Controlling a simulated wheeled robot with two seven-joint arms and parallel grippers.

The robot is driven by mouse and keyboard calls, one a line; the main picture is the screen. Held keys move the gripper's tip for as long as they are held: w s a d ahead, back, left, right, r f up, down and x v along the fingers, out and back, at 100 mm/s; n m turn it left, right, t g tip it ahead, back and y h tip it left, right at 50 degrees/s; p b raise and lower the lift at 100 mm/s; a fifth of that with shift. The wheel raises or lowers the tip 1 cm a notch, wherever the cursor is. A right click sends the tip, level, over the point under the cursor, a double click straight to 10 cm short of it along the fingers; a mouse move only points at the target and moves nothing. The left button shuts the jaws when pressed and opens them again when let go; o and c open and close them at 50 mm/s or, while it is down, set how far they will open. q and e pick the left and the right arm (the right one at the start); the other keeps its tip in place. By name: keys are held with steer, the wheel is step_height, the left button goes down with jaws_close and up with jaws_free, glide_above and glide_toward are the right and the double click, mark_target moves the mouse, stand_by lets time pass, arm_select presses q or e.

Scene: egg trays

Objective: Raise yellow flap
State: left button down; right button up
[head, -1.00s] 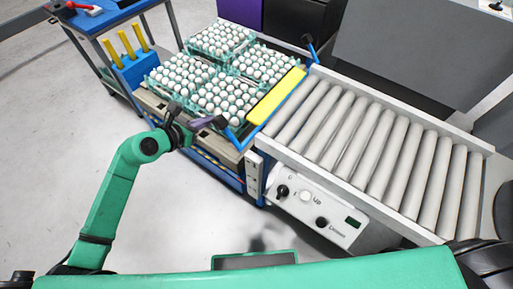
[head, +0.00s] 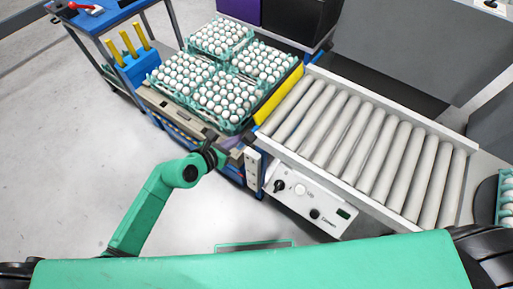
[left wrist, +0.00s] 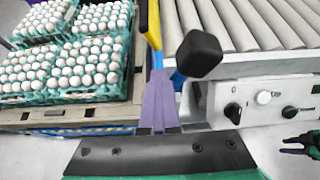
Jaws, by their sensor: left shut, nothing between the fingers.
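The yellow flap (head: 277,95) stands steeply on edge between the egg trays and the roller conveyor. In the left wrist view the flap (left wrist: 153,25) shows as a narrow strip. A blue lever with a black knob (left wrist: 200,55) sits at its near end. My left gripper (head: 228,147) is shut and empty, just in front of that end. In the left wrist view its purple fingers (left wrist: 159,76) reach beside the lever; I cannot tell whether they touch it. My right gripper (left wrist: 296,147) shows small at the right edge of the left wrist view, its jaws unclear.
Green trays of white eggs (head: 196,97) stand left of the flap. The roller conveyor (head: 365,145) lies to its right, with a control panel (head: 311,204) on its front. A blue cart (head: 100,22) stands at the back left. The floor at the left is clear.

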arm_select(q)
steer(key=shift+s+d+r+p, duration=0.2)
steer(key=shift+s+d+p, duration=0.35)
steer(key=shift+d, duration=0.1)
steer(key=shift+f, duration=0.15)
steer(key=s+a+b, duration=0.2)
steer(key=s+a, duration=0.4)
steer(key=a, duration=0.2)
steer(key=shift+s+b, duration=0.2)
steer(key=shift+b, duration=0.1)
